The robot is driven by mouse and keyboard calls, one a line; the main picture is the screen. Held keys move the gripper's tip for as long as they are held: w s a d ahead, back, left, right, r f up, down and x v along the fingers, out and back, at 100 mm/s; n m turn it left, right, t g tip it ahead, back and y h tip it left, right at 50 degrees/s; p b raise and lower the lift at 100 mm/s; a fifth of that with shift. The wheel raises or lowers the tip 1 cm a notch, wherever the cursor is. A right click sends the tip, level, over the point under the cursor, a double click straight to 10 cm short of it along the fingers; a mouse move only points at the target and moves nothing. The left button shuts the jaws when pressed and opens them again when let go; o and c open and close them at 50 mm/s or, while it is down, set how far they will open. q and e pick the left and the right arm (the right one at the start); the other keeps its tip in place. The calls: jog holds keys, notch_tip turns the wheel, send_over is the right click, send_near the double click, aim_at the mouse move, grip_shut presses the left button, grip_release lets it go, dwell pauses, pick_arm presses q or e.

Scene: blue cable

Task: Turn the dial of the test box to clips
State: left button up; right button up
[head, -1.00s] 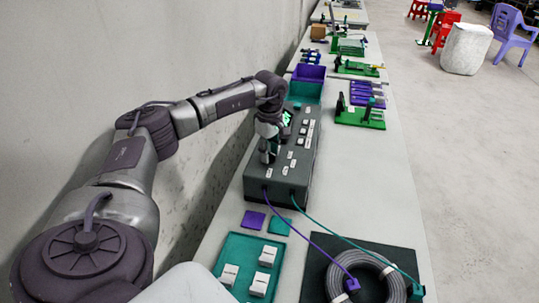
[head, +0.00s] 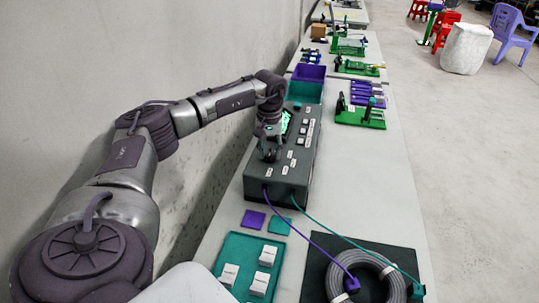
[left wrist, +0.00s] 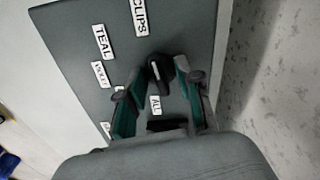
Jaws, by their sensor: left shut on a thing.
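The grey test box (head: 256,184) stands on the table by the wall, with white labels and a lit green screen (head: 287,121) on top. My left gripper (head: 270,155) is over its near half, pointing down. In the left wrist view, my left gripper (left wrist: 163,76) has its fingers on either side of the black dial (left wrist: 157,72) and is shut on it. A white mark shows on the dial, pointing roughly toward the CLIPS label (left wrist: 140,17). The TEAL label (left wrist: 103,41), VIOLET label (left wrist: 101,75) and ALL label (left wrist: 155,105) also show. My right gripper is out of view.
A violet cable (head: 312,241) and a teal cable (head: 330,230) run from the box to a coil (head: 335,287) on a dark mat. A teal tray (head: 236,247) with white blocks lies in front. Teal and violet bins (head: 308,73) stand behind the box. The wall is close on the left.

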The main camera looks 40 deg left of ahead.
pick_arm(q)
jog(key=shift+f, duration=0.15)
jog(key=shift+o, duration=1.3)
notch_tip(320, 180, up, 7)
jog(key=p, duration=0.5)
jog(key=shift+r, duration=0.2)
jog(key=shift+f, duration=0.1)
